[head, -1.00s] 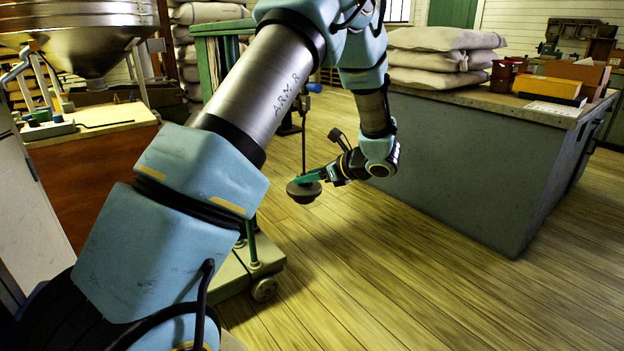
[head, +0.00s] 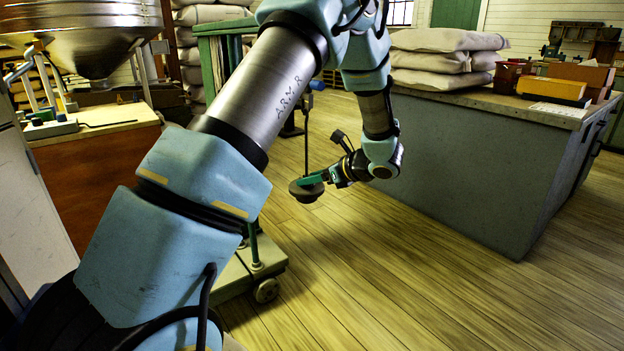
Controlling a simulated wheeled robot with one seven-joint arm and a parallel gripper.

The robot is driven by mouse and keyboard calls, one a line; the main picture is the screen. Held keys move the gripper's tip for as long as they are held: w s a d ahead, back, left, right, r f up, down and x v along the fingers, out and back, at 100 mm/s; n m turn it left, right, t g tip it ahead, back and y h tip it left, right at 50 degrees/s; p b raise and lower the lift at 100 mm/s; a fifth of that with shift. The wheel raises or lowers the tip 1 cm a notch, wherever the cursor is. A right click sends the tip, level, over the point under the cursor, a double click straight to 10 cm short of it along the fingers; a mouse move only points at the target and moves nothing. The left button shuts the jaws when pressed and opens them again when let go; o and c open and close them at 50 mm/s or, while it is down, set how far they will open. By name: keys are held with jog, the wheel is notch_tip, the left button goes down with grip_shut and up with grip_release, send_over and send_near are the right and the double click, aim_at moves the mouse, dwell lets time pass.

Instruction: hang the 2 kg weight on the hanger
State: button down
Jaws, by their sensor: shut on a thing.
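My gripper (head: 314,181) is near the middle of the head view, reaching left at the end of my arm. It is shut on a dark round weight (head: 302,193), held level above the floor. A thin dark upright rod (head: 306,135), which looks like the hanger's stem, comes down to the weight from above. I cannot tell whether the weight is around the rod, touching it, or only in line with it. The hanger's foot is not clearly visible, and the weight's marking cannot be read.
A green wheeled frame (head: 262,258), apparently a platform scale, stands left of the weight, partly behind my arm. A grey counter (head: 470,175) with sacks (head: 445,60) and boxes stands at the right. A hopper (head: 85,40) is at the left. The plank floor between is clear.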

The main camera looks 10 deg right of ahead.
jog(key=shift+c, duration=0.7)
grip_release()
jog(key=shift+s+d, duration=0.1)
